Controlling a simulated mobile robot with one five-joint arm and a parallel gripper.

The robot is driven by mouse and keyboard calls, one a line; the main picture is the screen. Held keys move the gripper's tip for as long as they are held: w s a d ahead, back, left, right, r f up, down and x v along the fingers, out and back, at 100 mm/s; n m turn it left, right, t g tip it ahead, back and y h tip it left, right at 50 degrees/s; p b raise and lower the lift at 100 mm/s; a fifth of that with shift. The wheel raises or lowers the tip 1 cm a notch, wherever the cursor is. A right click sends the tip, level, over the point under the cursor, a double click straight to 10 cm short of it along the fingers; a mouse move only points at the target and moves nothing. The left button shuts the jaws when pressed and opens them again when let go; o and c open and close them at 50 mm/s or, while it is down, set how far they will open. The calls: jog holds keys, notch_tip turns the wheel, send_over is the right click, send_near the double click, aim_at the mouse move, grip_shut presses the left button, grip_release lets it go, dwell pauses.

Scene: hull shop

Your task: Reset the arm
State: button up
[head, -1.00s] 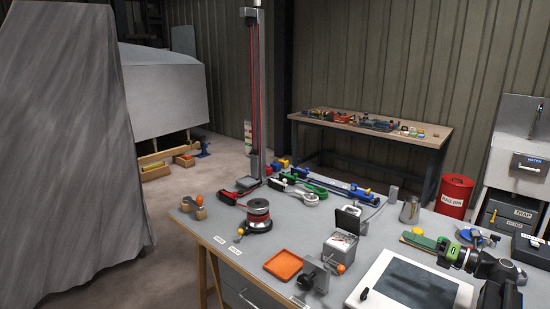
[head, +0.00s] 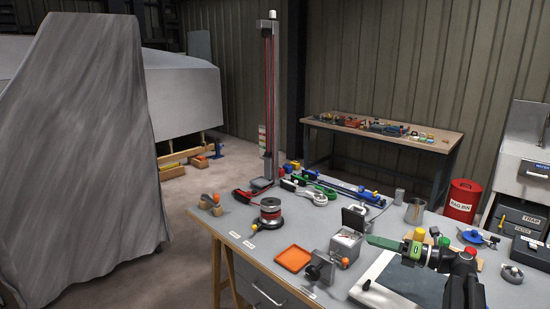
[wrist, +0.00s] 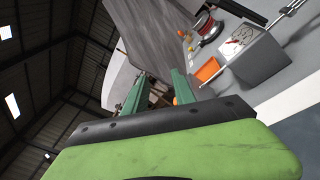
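My gripper (head: 385,244) is at the lower right of the head view. Its green fingers point left over the grey bench top (head: 262,234), near a small grey box with a dial (head: 345,246). In the wrist view the two green fingers (wrist: 160,84) stand apart with nothing between them. My arm's dark links run down to the bottom edge of the head view and hide part of the bench.
An orange tray (head: 293,259), a red-topped spool (head: 271,211) and a metal cup (head: 415,211) stand on the bench. A tall post (head: 270,100) rises at its back. A draped grey sheet (head: 85,150) fills the left. Bare floor lies between.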

jog(key=s+a+f+n+g+h+p, duration=0.2)
jog(key=a+f+n+g, duration=0.15)
jog(key=a, duration=0.45)
jog(key=s+a+f+n+g+h+p, duration=0.1)
jog(key=s+a+f+n+g+p, duration=0.2)
jog(key=a, duration=0.5)
jog(key=s+a+f+n+g+h+p, duration=0.1)
jog(key=s+a+n+g+h, duration=0.1)
jog(key=a+n, duration=0.5)
jog(key=s+f+n+h+p, duration=0.1)
jog(key=s+f+n+h, duration=0.4)
jog(key=n, duration=0.2)
jog(key=s+d+f+n+h, duration=0.1)
jog(key=d+f+n+h, duration=0.2)
jog(key=d+n, duration=0.6)
jog(key=n+g+h, duration=0.1)
jog(key=n+h, duration=0.1)
jog(key=n, duration=0.1)
jog(key=shift+s, duration=0.3)
jog(key=shift+n, duration=0.25)
